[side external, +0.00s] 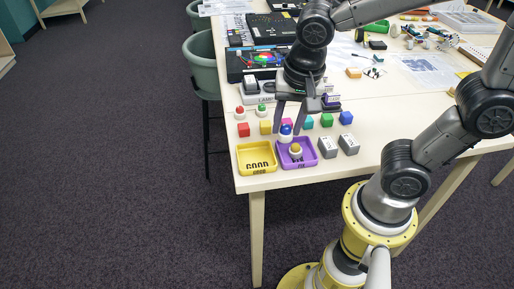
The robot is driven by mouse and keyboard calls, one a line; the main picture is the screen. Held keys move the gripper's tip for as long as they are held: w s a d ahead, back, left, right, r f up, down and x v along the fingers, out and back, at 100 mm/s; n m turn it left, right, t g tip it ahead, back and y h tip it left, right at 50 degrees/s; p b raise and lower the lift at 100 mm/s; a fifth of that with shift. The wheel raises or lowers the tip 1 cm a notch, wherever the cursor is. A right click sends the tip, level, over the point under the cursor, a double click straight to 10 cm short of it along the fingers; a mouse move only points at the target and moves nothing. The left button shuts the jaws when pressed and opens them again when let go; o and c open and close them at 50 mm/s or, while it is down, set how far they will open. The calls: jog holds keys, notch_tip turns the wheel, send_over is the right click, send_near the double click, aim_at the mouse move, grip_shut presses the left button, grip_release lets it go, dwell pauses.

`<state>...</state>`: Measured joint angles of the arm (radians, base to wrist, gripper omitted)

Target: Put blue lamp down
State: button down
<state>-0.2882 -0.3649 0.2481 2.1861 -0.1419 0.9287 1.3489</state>
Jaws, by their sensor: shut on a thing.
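My gripper (288,131) is above the near end of the table, its fingers pointing down and shut on the blue lamp (286,129). The lamp has a blue dome on a pale base. It appears just behind the purple tray (312,160); whether it is raised or touching the table is hard to tell. The purple tray is marked FIX and holds a lamp with a yellow-orange dome (295,148). To its left is a yellow tray (241,160) marked GOOD, with no lamp visible in it.
A red lamp (240,111) and a green lamp (262,111) stand left of my gripper. A row of coloured cubes includes red (243,130), yellow (266,128) and blue (346,118). The table's front edge is close.

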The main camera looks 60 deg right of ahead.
jog(key=w+f, duration=0.4)
jog(key=w+a+f, duration=0.1)
jog(key=w+f, duration=0.1)
jog(key=shift+w+a+f, duration=0.1)
jog(key=shift+w+f, duration=0.25)
jog(key=shift+f, duration=1.6)
jog(key=shift+f, duration=0.15)
jog(key=shift+c, duration=2.4)
grip_release()
